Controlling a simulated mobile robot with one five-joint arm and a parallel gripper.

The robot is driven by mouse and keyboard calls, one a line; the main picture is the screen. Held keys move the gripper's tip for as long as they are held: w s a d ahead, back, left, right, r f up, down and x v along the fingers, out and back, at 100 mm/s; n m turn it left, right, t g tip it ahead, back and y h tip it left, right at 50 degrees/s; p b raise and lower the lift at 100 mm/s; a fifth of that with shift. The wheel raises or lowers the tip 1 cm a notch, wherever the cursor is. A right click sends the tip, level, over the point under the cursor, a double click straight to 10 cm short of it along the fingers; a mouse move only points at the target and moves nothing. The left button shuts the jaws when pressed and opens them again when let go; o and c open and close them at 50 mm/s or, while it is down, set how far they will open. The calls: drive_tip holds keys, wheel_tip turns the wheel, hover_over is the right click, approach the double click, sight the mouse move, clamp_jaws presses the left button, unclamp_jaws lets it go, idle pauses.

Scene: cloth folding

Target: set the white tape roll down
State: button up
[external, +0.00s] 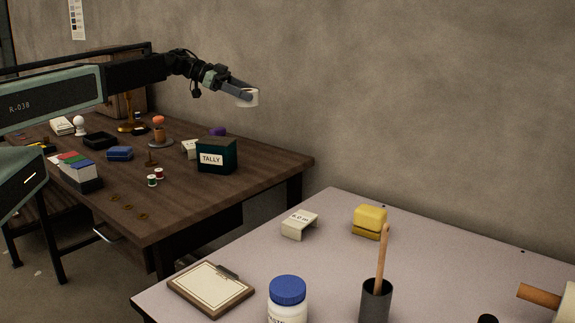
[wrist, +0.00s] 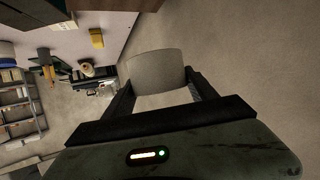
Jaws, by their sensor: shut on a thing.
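The white tape roll (external: 248,98) is held up in the air, off both tables, by my gripper (external: 243,93) in the external view. In the wrist view the roll (wrist: 157,70) sits between the two fingers of my gripper (wrist: 160,92), which is shut on it. Its pale side faces that camera. The arm reaches out from the left, above the far edge of the dark wooden table (external: 255,163).
On the wooden table stand a dark TALLY box (external: 217,156), a card box (external: 80,173) and several small things. The pale table (external: 330,255) bears a clipboard (external: 210,288), a blue-lidded jar (external: 287,300), a yellow block (external: 370,220) and a brush cup (external: 375,302). Its middle is clear.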

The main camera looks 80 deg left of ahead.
drive_tip(key=w+d+f+m+g+h+b, duration=0.15)
drive_tip(key=w+d+f+b, duration=0.35)
drive_tip(key=d, duration=1.2)
drive_tip(key=w+d+f+m+g+h+b, duration=0.1)
drive_tip(key=w+d+f+m+h+b, duration=0.45)
drive_tip(key=d, duration=1.15)
drive_tip(key=w+d+f+n+g+y+b, duration=0.1)
drive_tip(key=w+d+f+b, duration=0.2)
drive_tip(key=w+d, duration=0.95)
drive_tip(key=s+d+f+b, duration=0.1)
drive_tip(key=f+b, duration=0.2)
drive_tip(key=s+d+f+b, duration=0.2)
drive_tip(key=f+b, duration=0.1)
drive_tip(key=s+d+f+b, duration=0.1)
drive_tip(key=s+f+b, duration=0.1)
drive_tip(key=f, duration=0.1)
drive_tip(key=shift+d+f+b, duration=0.15)
drive_tip(key=shift+d+b, duration=0.05)
drive_tip(key=shift+b, duration=0.2)
drive_tip(key=o, duration=1.4)
drive_tip(key=shift+c, duration=0.2)
